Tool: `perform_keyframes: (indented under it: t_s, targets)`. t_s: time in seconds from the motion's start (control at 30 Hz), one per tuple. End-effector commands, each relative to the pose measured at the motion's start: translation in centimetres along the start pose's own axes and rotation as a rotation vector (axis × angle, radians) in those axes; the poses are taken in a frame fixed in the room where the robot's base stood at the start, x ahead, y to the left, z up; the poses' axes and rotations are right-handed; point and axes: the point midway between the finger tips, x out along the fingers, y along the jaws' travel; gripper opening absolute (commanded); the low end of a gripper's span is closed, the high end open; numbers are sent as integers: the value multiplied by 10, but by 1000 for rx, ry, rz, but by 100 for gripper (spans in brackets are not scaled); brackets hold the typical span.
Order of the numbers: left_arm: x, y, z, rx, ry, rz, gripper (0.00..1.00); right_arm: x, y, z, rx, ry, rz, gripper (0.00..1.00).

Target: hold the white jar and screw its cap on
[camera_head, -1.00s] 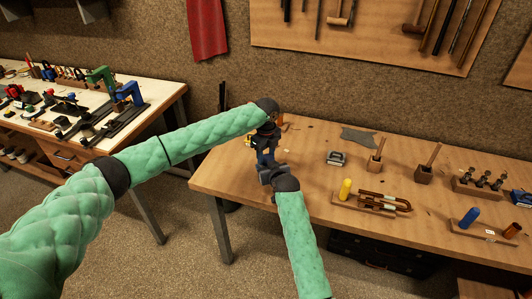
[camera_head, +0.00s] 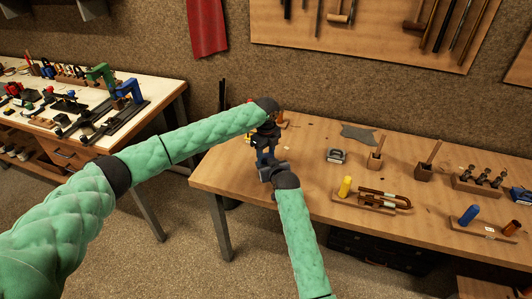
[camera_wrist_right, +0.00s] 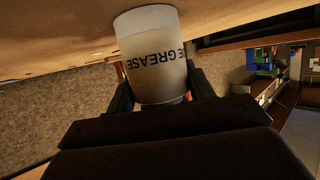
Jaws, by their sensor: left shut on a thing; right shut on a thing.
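The white jar (camera_wrist_right: 151,55), with dark letters ending in "E GREASE" upside down on its side, fills the upper middle of the right wrist view. My right gripper (camera_wrist_right: 160,93) is shut on it, with one dark finger on each side. In the head view my right gripper (camera_head: 268,174) is over the left part of the bench, and the jar is hidden there. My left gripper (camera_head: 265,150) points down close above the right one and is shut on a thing. The cap is not clearly visible; its place at the left fingers is hidden by the grippers.
The wooden bench (camera_head: 305,150) carries a grey cloth (camera_head: 359,136), a small metal box (camera_head: 336,156), a yellow cylinder (camera_head: 345,187) by a slide on a wooden stand, and tool blocks on the right. A white-topped bench (camera_head: 150,95) with tools stands left.

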Motion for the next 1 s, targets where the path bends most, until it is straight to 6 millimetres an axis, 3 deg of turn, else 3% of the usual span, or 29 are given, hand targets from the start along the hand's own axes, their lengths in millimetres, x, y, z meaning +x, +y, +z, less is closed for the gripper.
perform_keyframes:
  t_s: [0.4, 0.43, 0.53, 1.0]
  targets:
    - [8, 0, 0, 0, 0, 1, 25, 0, 0, 0, 0, 1, 0, 12]
    - [8, 0, 0, 0, 0, 1, 48, 0, 0, -1, 0, 1, 0, 0]
    - [8, 1, 0, 0, 0, 2, 67, 0, 0, -1, 0, 1, 0, 0]
    - [11, 3, -1, 1, 2, 8, 68, 0, 3, -2, 1, 4, 4, 0]
